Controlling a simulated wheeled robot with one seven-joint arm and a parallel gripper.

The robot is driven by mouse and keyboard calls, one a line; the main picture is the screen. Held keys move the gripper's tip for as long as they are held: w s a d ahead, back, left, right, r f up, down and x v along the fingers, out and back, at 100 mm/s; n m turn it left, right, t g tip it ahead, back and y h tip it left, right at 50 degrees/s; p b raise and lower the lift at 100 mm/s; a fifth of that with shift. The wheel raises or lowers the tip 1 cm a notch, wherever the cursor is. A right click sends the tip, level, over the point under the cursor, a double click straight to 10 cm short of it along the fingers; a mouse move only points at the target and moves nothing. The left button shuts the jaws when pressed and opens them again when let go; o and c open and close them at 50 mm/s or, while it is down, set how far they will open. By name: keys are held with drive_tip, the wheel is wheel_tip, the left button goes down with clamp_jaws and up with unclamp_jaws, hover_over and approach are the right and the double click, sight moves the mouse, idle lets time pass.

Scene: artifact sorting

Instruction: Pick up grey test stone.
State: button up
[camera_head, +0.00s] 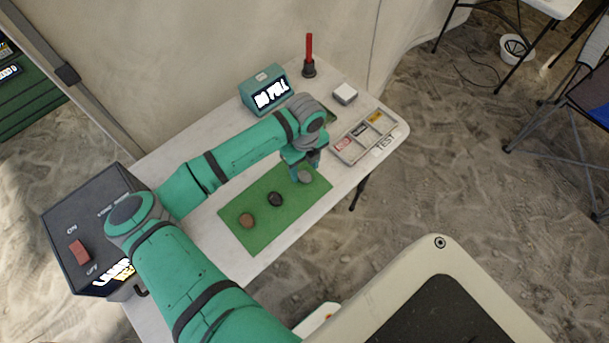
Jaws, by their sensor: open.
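The grey test stone (306,177) lies on the green mat (275,222), near the mat's far right end. My gripper (302,172) is open and right at the grey stone, pointing down, with its fingers near the stone's far side. I cannot tell whether the fingers touch it or straddle it. A black stone (275,199) and a reddish-brown stone (247,220) lie on the same mat, to the left and nearer.
A sorting tray (347,155) with labelled compartments is at the table's right end. A small white box (344,93), a red rod in a dark holder (309,68) and a teal display box (264,90) stand behind. A dark switch box (90,225) is at left.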

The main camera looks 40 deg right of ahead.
sight(304, 176)
wheel_tip(304, 176, down, 2)
drive_tip(key=shift+f, duration=0.25)
drive_tip(key=shift+w, duration=0.1)
drive_tip(key=c, duration=1.1)
drive_tip(key=shift+r, duration=0.1)
